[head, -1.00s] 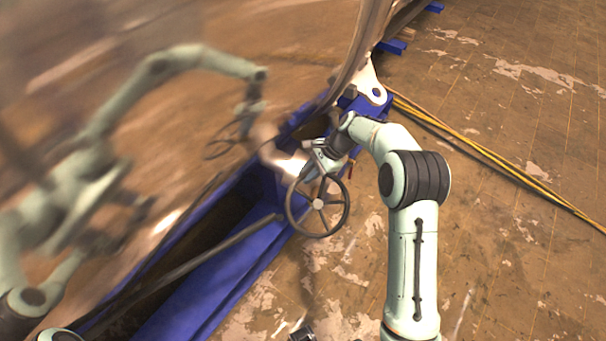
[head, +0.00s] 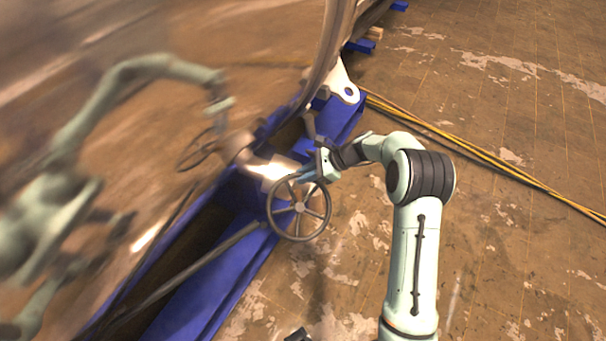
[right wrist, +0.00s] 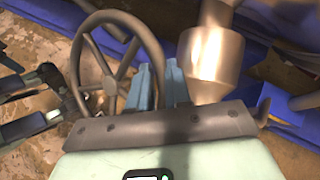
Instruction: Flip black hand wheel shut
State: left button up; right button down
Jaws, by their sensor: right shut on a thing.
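The black hand wheel (head: 272,222), a dark spoked ring, stands at the end of a metal valve body beside the blue frame in the head view. It also shows at the upper left of the right wrist view (right wrist: 140,30). My right gripper (head: 309,174) reaches it from the right and is shut on the upper part of its rim. Its bluish fingers (right wrist: 158,86) lie across the rim in the right wrist view and partly hide it. A dark piece at the head view's bottom edge may be my left gripper (head: 298,335); its jaws cannot be made out.
The shiny curved chamber wall (head: 240,50) fills the left and mirrors my arms and the wheel. A blue frame (head: 205,290) runs beneath it. Yellow cables (head: 480,155) cross the floor at the right. The worn brown floor right of the wheel is mostly clear.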

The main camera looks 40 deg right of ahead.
jog(key=shift+d, duration=0.1)
dwell(0.3)
jog(key=c, duration=1.1)
grip_release()
jog(key=shift+r, duration=0.1)
jog(key=v, duration=1.3)
jog(key=shift+s+d+p, duration=0.15)
jog(key=shift+p, duration=0.2)
